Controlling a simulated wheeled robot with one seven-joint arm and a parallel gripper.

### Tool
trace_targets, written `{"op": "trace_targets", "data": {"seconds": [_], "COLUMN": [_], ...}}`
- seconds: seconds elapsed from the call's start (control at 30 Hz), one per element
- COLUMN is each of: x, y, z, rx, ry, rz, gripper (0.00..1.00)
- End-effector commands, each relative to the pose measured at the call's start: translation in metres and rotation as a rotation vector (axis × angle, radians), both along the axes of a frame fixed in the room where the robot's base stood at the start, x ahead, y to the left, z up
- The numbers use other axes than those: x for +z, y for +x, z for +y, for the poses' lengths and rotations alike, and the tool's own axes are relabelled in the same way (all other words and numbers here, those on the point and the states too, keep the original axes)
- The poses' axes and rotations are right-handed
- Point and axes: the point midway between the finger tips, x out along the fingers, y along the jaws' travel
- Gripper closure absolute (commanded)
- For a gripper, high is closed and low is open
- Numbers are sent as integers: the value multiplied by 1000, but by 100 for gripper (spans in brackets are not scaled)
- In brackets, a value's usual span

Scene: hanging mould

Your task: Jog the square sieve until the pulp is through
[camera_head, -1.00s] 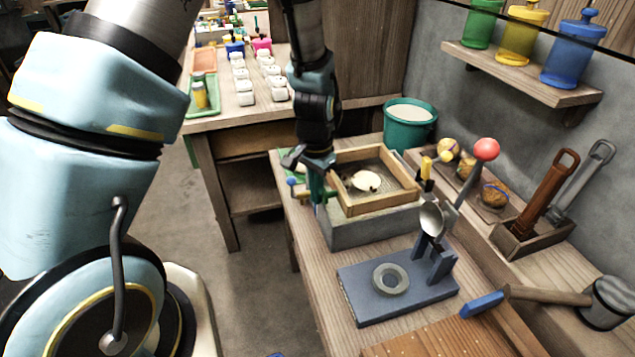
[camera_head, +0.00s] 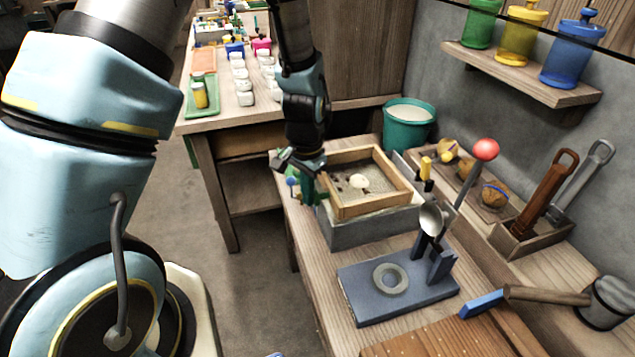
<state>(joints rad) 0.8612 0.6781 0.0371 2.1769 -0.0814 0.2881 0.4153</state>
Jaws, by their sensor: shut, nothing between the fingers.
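The square sieve (camera_head: 380,206) has a wooden frame with a mesh floor. It sits on top of a grey open box (camera_head: 367,232) on the workbench. A small pale lump of pulp (camera_head: 358,181) lies on the mesh, with several dark specks to its left. My gripper (camera_head: 309,188) points down at the left side of the sieve frame, beside its left wall. It is shut with nothing held. Whether its fingers touch the frame cannot be told from this view.
A blue-grey stand (camera_head: 397,287) with a ring and spoon is in front of the box. A teal bucket (camera_head: 408,125) stands behind. A red-knobbed lever (camera_head: 485,150) and a tool holder (camera_head: 520,235) are at right. A mallet (camera_head: 545,295) lies front right.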

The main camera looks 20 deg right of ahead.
Motion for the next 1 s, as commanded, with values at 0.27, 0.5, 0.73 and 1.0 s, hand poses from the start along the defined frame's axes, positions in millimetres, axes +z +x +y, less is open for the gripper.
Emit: {"op": "trace_targets", "data": {"seconds": [0.27, 0.5, 0.73, 1.0], "x": [0, 0, 0, 0], "y": [-3, 1, 3, 3], "z": [-29, 4, 24, 24], "rx": [1, 6, 1, 1], "ry": [-1, -1, -1, -1], "rz": [0, 0, 0, 0], "gripper": [100, 100, 100, 100]}}
